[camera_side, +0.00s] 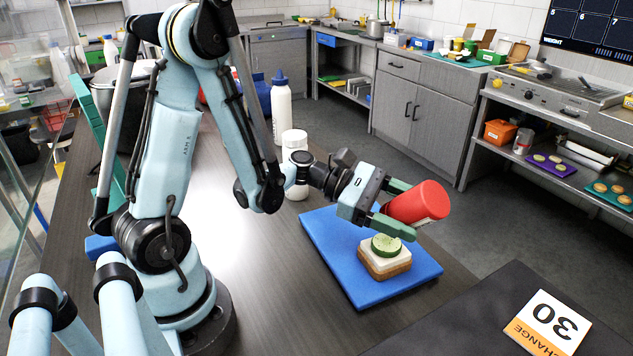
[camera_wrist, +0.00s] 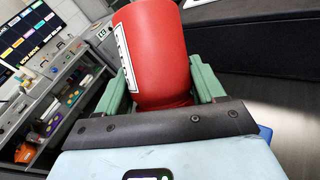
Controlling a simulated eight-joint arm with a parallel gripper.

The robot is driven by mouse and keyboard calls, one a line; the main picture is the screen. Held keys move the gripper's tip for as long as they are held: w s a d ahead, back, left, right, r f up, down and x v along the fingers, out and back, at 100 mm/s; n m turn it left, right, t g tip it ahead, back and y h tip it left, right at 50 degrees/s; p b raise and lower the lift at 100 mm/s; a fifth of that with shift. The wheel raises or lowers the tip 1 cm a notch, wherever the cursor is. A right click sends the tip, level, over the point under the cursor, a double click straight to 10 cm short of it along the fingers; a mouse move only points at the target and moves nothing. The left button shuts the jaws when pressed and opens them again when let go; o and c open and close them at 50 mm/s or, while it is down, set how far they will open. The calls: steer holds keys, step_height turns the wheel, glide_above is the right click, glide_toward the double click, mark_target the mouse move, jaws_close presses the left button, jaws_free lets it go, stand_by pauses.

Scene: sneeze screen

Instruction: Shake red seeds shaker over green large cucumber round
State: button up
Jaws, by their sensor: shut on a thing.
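My gripper (camera_side: 388,205) is shut on the red seeds shaker (camera_side: 418,202), which is tilted toward lying on its side, its far end to the right. In the wrist view the red shaker (camera_wrist: 157,52) sits between the two green fingers (camera_wrist: 155,88), with a white label on its left side. The green cucumber round (camera_side: 386,245) lies on top of a square, layered bread-like stack (camera_side: 384,262) on the blue board (camera_side: 330,240). The shaker is above the round and a little to its right. The round is not visible in the wrist view.
A white bottle with a blue cap (camera_side: 281,112) and a white jar (camera_side: 294,145) stand behind the board. A dark surface with a "30" card (camera_side: 548,322) lies at front right. The blue board's left part is bare.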

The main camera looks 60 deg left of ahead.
mark_target(409, 195)
steer(key=shift+r, duration=1.8)
steer(key=shift+f, duration=0.1)
steer(key=shift+f, duration=1.7)
steer(key=shift+r, duration=0.1)
steer(key=shift+r, duration=1.7)
steer(key=shift+f, duration=1.8)
